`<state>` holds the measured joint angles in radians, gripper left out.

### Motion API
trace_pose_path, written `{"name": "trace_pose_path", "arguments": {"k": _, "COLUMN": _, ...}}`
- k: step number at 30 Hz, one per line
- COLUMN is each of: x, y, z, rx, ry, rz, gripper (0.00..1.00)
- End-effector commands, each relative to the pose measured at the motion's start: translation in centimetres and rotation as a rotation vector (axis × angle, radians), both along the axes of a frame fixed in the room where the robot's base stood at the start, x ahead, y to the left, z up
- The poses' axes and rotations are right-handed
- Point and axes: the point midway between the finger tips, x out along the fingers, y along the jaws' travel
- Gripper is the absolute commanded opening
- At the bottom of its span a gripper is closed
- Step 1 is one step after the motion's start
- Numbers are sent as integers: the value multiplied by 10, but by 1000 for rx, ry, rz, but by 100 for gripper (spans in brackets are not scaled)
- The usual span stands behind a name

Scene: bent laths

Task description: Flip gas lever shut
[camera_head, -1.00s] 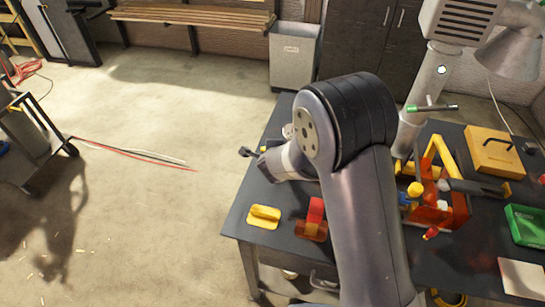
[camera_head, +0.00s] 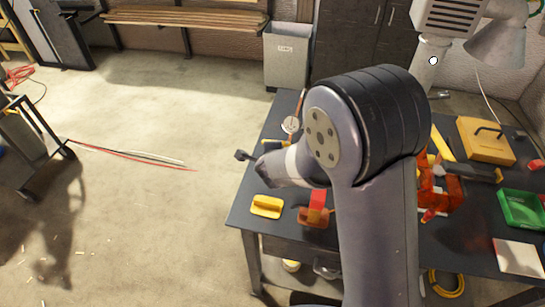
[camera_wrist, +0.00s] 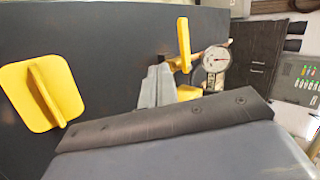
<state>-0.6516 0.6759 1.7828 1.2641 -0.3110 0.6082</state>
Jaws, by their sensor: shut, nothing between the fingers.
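The gas valve's yellow lever (camera_wrist: 184,42) stands close to upright in the wrist view, beside a round white-faced gauge (camera_wrist: 216,58). In the head view the gauge (camera_head: 290,125) is at the table's far left part, and a bit of yellow shows just below it, partly hidden by my arm. My gripper (camera_wrist: 158,82) is shut and empty in the wrist view, its grey fingers just left of and below the lever. I cannot tell whether they touch the valve.
A yellow float-like block (camera_head: 267,206) and a red-orange tool (camera_head: 315,212) lie near the table's left front. An orange rack (camera_head: 438,190), a yellow case (camera_head: 485,140) and a green tray (camera_head: 522,208) are on the right. Open floor lies left of the table.

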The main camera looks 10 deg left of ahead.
Motion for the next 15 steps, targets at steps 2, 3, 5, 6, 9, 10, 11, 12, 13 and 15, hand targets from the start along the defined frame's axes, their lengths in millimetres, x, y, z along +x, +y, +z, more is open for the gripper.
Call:
{"name": "trace_pose_path", "arguments": {"k": 2, "x": -11, "y": 0, "z": 13, "rx": 1, "ry": -2, "rz": 1, "gripper": 0}}
{"name": "trace_pose_path", "arguments": {"k": 3, "x": -16, "y": -1, "z": 17, "rx": 1, "ry": -2, "rz": 1, "gripper": 0}}
{"name": "trace_pose_path", "arguments": {"k": 5, "x": -22, "y": -1, "z": 23, "rx": 1, "ry": -2, "rz": 1, "gripper": 0}}
{"name": "trace_pose_path", "arguments": {"k": 6, "x": -26, "y": -2, "z": 26, "rx": 2, "ry": -1, "rz": 0, "gripper": 0}}
{"name": "trace_pose_path", "arguments": {"k": 9, "x": -33, "y": -2, "z": 32, "rx": 0, "ry": -1, "rz": 1, "gripper": 0}}
{"name": "trace_pose_path", "arguments": {"k": 10, "x": -34, "y": -3, "z": 33, "rx": 1, "ry": -1, "rz": 1, "gripper": 0}}
{"name": "trace_pose_path", "arguments": {"k": 11, "x": -35, "y": -3, "z": 33, "rx": 0, "ry": 0, "rz": 0, "gripper": 0}}
{"name": "trace_pose_path", "arguments": {"k": 12, "x": -36, "y": -3, "z": 34, "rx": 1, "ry": 0, "rz": -1, "gripper": 0}}
{"name": "trace_pose_path", "arguments": {"k": 13, "x": -36, "y": -3, "z": 34, "rx": 0, "ry": 1, "rz": -1, "gripper": 0}}
{"name": "trace_pose_path", "arguments": {"k": 15, "x": -37, "y": -3, "z": 34, "rx": 0, "ry": 1, "rz": -1, "gripper": 0}}
